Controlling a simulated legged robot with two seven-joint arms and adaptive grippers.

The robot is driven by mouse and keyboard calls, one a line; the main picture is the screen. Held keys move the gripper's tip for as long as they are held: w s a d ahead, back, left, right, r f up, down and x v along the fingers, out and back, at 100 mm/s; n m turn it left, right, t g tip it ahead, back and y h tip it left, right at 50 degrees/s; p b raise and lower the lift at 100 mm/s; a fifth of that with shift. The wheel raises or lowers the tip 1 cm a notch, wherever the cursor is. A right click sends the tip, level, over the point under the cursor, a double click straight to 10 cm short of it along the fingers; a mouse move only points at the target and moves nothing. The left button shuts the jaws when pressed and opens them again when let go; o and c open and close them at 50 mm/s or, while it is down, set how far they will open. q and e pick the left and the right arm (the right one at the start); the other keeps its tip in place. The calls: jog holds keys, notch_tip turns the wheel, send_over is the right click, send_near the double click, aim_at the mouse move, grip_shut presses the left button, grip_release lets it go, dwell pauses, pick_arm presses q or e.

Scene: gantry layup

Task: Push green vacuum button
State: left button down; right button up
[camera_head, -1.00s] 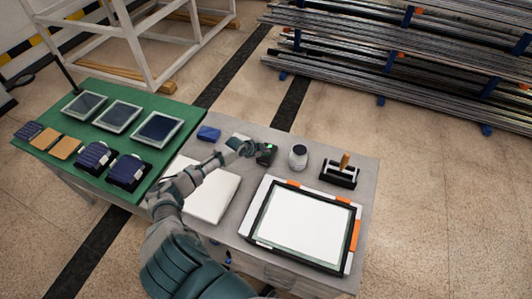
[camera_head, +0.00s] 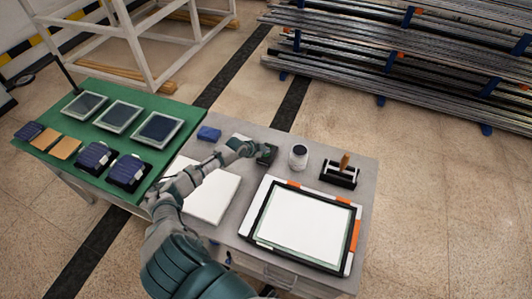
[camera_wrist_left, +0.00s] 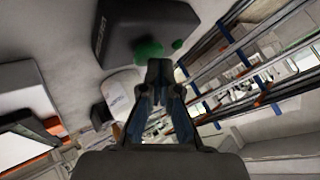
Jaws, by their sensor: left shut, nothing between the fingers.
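The vacuum control is a small dark box (camera_head: 268,154) on the grey table, between a blue block and a white jar. Its green button (camera_wrist_left: 148,50) shows in the left wrist view on the face of the black box (camera_wrist_left: 165,22), with a smaller green spot beside it. My left gripper (camera_head: 257,149) is right at the box in the head view, and the button is hidden there. In the left wrist view the fingertips (camera_wrist_left: 159,70) are together and empty, just below the button. I cannot tell whether they touch it. My right gripper is not in view.
A white jar (camera_head: 298,157) and a black holder with a wooden handle (camera_head: 340,172) stand right of the box. A framed white panel (camera_head: 305,228) lies in front. A blue block (camera_head: 209,133) is to the left. A green mat (camera_head: 79,150) holds several panels.

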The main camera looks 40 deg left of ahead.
pick_arm(q)
jog(key=shift+r, duration=0.1)
notch_tip(320, 180, up, 6)
jog(key=p, duration=0.5)
dwell(0.4)
